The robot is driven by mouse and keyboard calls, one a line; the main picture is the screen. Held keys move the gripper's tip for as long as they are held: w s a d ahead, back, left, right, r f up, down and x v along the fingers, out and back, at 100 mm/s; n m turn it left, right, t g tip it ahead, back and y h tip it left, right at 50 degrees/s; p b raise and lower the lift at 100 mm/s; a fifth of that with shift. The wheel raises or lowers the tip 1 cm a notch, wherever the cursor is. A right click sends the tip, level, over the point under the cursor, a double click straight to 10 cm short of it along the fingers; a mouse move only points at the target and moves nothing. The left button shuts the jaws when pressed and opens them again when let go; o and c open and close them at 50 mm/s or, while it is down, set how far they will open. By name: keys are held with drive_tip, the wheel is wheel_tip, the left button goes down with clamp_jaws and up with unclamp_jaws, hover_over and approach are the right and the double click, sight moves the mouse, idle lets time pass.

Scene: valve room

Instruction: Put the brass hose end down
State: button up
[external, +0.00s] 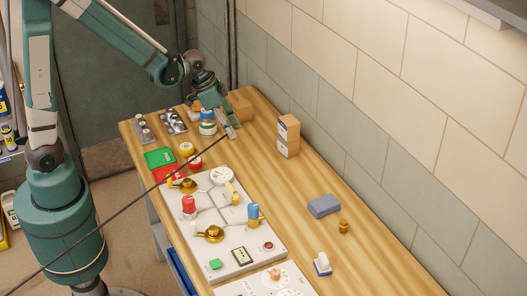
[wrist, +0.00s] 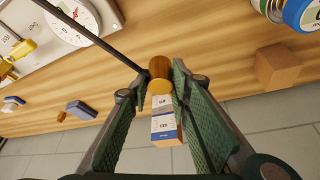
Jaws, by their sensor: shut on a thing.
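The brass hose end (wrist: 160,68) is between the fingertips of my gripper (wrist: 160,82) in the wrist view, and the gripper is shut on it. A thin dark hose (wrist: 95,40) runs to it from the upper left. In the external view my gripper (external: 229,130) is over the far part of the wooden bench (external: 275,190), and the hose (external: 125,205) stretches from it to the lower left. The hose end is too small to make out clearly there. I cannot tell whether it touches the bench.
A carton (external: 288,136) stands right of my gripper, and a brown block (external: 242,108) lies behind it. Cans (external: 207,122) stand at its left. The valve panel (external: 224,225) fills the near left. A blue sponge (external: 324,206) and small brass piece (external: 343,227) lie right. Bench between is clear.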

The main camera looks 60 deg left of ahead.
drive_tip(key=s+a+n+y, duration=0.1)
drive_tip(key=s+a+n, duration=0.3)
drive_tip(key=a, duration=0.2)
drive_tip(key=s+a+n+y, duration=0.2)
drive_tip(key=s+a+n, duration=0.3)
drive_tip(key=s+a+n+g+y+b, duration=0.1)
drive_tip(key=s+a+n+y, duration=0.1)
drive_tip(key=s+a+n, duration=0.2)
drive_tip(key=shift+s+a+r+n, duration=0.15)
drive_tip(key=shift+s+a+n, duration=0.1)
drive_tip(key=shift+a, duration=0.4)
drive_tip(key=shift+s+a+r+n, duration=0.15)
drive_tip(key=shift+a+n, duration=0.1)
drive_tip(key=shift+a, duration=0.4)
drive_tip(key=shift+c, duration=0.2)
drive_tip(key=shift+s+a+n, duration=0.4)
drive_tip(key=shift+f, duration=0.15)
drive_tip(key=shift+f+b, duration=0.6)
drive_tip(key=shift+f, duration=2.2)
drive_tip(key=shift+f+b, duration=0.45)
drive_tip(key=shift+f, duration=1.6)
drive_tip(key=shift+f, duration=0.15)
